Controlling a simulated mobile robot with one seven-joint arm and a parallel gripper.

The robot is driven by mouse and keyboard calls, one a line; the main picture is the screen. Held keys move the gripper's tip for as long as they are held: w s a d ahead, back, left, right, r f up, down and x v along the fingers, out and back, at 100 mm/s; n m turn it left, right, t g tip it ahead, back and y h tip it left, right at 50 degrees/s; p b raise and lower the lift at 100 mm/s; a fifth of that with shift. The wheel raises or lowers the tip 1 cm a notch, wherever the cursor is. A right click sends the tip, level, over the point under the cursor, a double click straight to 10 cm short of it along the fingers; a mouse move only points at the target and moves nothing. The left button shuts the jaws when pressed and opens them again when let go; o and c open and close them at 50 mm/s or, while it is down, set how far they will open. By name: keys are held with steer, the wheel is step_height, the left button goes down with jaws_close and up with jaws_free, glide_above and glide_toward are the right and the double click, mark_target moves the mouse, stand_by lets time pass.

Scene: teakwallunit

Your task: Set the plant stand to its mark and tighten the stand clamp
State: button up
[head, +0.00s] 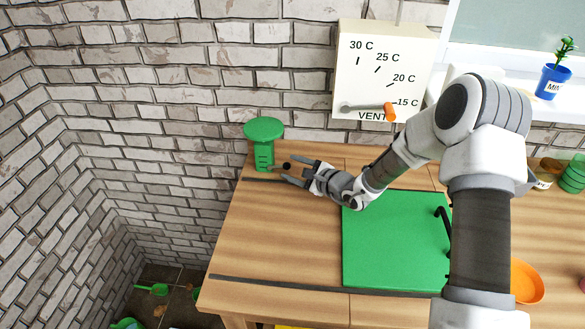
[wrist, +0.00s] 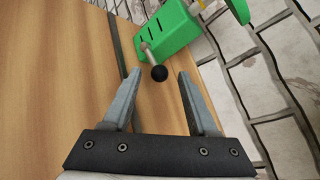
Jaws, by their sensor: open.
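The green plant stand (head: 264,129) stands at the back left corner of the wooden worktop, with a round flat top and dark scale marks on its body. In the wrist view the stand's green body (wrist: 175,32) is at the top, with a pale post above it. The stand clamp is a short metal lever with a black ball knob (wrist: 159,73); the knob also shows small in the head view (head: 287,166). My gripper (head: 289,169) is open, its fingertips either side of the knob. I cannot tell whether either finger touches it.
A green board (head: 390,240) with a black handle lies right of my gripper. A vent dial panel (head: 380,65) with an orange-tipped lever is on the brick wall above. An orange bowl (head: 526,282) is at right, partly behind my arm. Dark strips cross the worktop.

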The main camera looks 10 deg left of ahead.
steer(key=shift+w+a+f, duration=0.1)
steer(key=shift+a, duration=0.1)
jaws_close()
stand_by(0.3)
steer(key=shift+f+b, duration=0.45)
steer(key=shift+b, duration=0.55)
steer(key=shift+d+f+m+y+b, duration=0.15)
steer(key=shift+m+y+b, duration=0.2)
steer(key=shift+b, duration=0.8)
steer(key=shift+t, duration=0.3)
